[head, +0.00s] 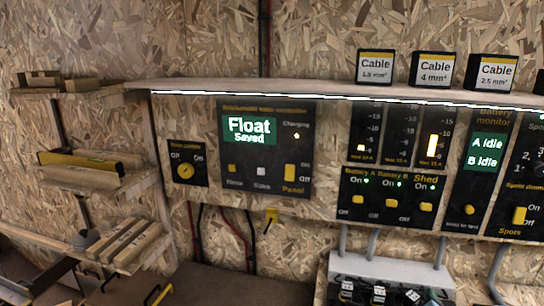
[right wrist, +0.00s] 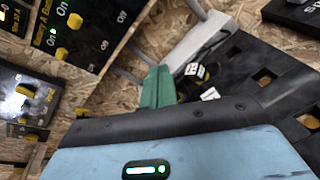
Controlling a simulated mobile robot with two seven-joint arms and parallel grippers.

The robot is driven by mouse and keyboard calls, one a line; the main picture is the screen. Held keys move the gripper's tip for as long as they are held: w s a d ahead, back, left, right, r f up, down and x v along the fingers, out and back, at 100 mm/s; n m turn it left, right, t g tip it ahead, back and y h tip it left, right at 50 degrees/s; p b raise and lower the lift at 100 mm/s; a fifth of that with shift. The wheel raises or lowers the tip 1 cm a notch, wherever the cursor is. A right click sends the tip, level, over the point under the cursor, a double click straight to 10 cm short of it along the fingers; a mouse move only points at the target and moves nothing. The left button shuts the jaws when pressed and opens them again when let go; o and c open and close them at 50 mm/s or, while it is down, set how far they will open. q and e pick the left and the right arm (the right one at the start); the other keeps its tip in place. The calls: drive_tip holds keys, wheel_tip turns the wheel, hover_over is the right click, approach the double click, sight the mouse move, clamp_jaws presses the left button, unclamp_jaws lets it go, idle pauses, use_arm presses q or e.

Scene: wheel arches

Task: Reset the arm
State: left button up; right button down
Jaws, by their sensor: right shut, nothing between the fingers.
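My right gripper (right wrist: 158,88) shows in the right wrist view as green fingers pressed together, with nothing between them. They point toward the wooden wall, below the black battery switch panel (right wrist: 85,30). The blue, black-edged body of my right wrist fills the lower part of that view. I cannot make out the right gripper in the head view. My left gripper is in neither view. In the head view the battery switch panel (head: 391,201) has several yellow switches and green lights. The control panel (head: 265,148) to its left reads "Float Saved".
A grey box (head: 385,270) with black, white-labelled parts stands below the switch panel. A shelf (head: 330,92) carries cable boxes (head: 434,68). Small wooden shelves (head: 90,184) hold tools and blocks at left. A yellow hook (head: 271,216) and hanging cables are on the wall.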

drive_tip(key=s+a+f+m+g+y, duration=0.1)
drive_tip(key=s+a+f+m+g, duration=0.3)
drive_tip(key=s+f+m, duration=0.5)
drive_tip(key=s+a+f+m+g+y, duration=0.1)
drive_tip(key=s+a+f+m+g, duration=0.4)
drive_tip(key=s, duration=0.8)
drive_tip(key=s+a+f+m+g+y, duration=0.1)
drive_tip(key=s+a+m+g+y, duration=0.3)
drive_tip(key=s, duration=0.6)
drive_tip(key=s+a+f+m+g+h, duration=0.1)
drive_tip(key=s+a+m, duration=0.3)
drive_tip(key=s, duration=0.7)
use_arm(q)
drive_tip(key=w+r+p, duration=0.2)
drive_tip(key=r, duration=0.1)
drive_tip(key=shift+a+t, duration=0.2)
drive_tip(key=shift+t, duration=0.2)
use_arm(e)
drive_tip(key=w+a+f+m+t+y, duration=0.1)
drive_tip(key=w+f+t+y, duration=0.1)
drive_tip(key=w+f+t, duration=0.5)
drive_tip(key=shift+w+a+t, duration=0.4)
drive_tip(key=shift+w+t, duration=0.3)
